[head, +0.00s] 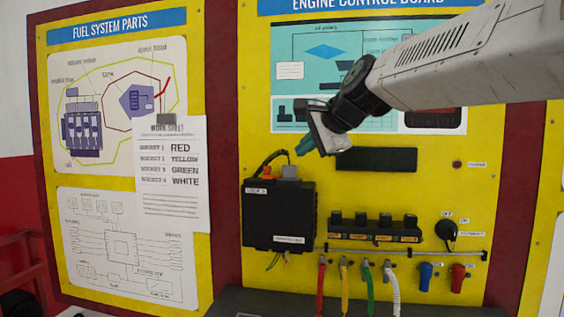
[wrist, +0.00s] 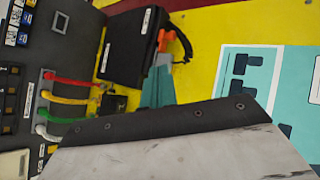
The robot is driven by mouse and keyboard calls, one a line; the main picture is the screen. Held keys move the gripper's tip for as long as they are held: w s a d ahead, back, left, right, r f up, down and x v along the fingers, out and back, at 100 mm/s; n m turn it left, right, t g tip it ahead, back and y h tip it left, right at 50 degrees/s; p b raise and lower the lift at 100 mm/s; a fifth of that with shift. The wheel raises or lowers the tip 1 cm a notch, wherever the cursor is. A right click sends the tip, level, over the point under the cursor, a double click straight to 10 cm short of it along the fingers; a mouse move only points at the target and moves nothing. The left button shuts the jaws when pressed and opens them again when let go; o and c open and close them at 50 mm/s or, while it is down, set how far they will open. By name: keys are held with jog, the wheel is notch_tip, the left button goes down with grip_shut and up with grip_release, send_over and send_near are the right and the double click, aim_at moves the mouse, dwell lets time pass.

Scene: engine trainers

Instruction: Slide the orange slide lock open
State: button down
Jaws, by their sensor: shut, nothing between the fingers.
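The orange slide lock (head: 267,172) sits on the top edge of a black control box (head: 280,214), beside a grey connector piece (head: 290,172). In the wrist view the orange lock (wrist: 163,41) shows at the box's edge, near a black cable loop. My gripper (head: 306,146) is up and to the right of the lock in the head view, apart from it. In the wrist view the teal fingers (wrist: 156,86) are together and empty, pointing toward the lock. My dark wrist housing hides their base.
A row of black connectors (head: 374,226) and red, yellow, green and white cables (head: 344,275) lie right of and below the box. A black display (head: 376,159) is right of my gripper. A paper worksheet (head: 172,175) hangs at left.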

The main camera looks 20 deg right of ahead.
send_near(270, 170)
notch_tip(270, 170, down, 3)
jog(key=w, duration=0.2)
jog(key=w+a, duration=0.1)
jog(key=w, duration=0.2)
jog(key=shift+w+a+f, duration=0.1)
jog(key=shift+a+f, duration=0.15)
jog(key=shift+a, duration=0.1)
